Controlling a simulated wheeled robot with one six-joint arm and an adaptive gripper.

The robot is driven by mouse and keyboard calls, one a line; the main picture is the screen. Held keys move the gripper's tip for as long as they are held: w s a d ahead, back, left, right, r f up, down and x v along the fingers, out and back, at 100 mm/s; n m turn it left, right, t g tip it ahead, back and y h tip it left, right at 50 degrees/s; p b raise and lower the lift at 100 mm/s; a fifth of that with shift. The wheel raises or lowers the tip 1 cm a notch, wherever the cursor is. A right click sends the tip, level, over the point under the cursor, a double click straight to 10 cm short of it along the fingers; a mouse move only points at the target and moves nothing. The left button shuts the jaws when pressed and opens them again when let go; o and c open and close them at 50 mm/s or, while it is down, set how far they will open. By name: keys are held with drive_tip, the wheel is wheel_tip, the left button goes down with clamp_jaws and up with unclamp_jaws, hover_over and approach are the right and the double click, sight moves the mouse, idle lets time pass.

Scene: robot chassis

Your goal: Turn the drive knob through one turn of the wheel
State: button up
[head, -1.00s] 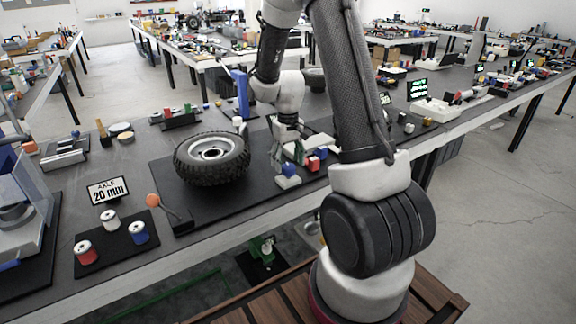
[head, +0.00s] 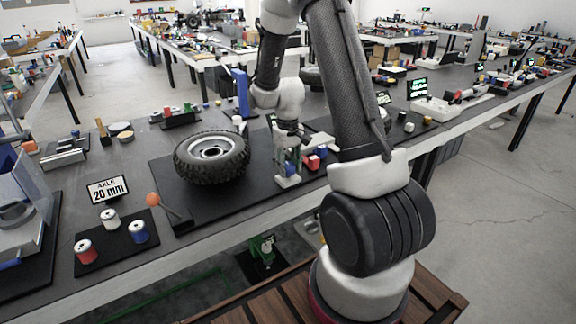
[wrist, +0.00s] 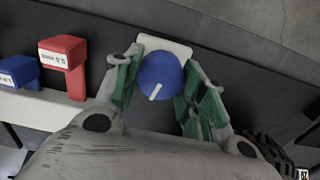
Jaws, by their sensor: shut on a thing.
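The drive knob is round and blue, with a white pointer line, on a pale base; it shows in the wrist view (wrist: 160,72) and, partly covered by fingers, in the head view (head: 291,169). Its line points down and slightly left in the wrist view. My gripper (wrist: 162,77) is shut on the knob, with green-padded fingers on its left and right; it also shows in the head view (head: 288,165). The wheel (head: 186,166), a black knobbly tyre on a pale rim, lies flat on a black board (head: 207,200), left of the knob.
Red and blue blocks (wrist: 65,62) stand close beside the knob. A lever with an orange ball (head: 153,199) is at the board's front left. An axle sign (head: 108,190) and several spools (head: 138,232) stand further left. A blue upright (head: 241,92) rises behind the wheel.

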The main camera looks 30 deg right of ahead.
sight(287, 164)
drive_tip(key=shift+w+n, duration=0.1)
drive_tip(key=shift+n, duration=1.2)
drive_tip(key=shift+r, duration=0.1)
drive_tip(key=o, duration=1)
drive_tip(key=shift+o, duration=0.2)
wheel_tip(287, 164, up, 12)
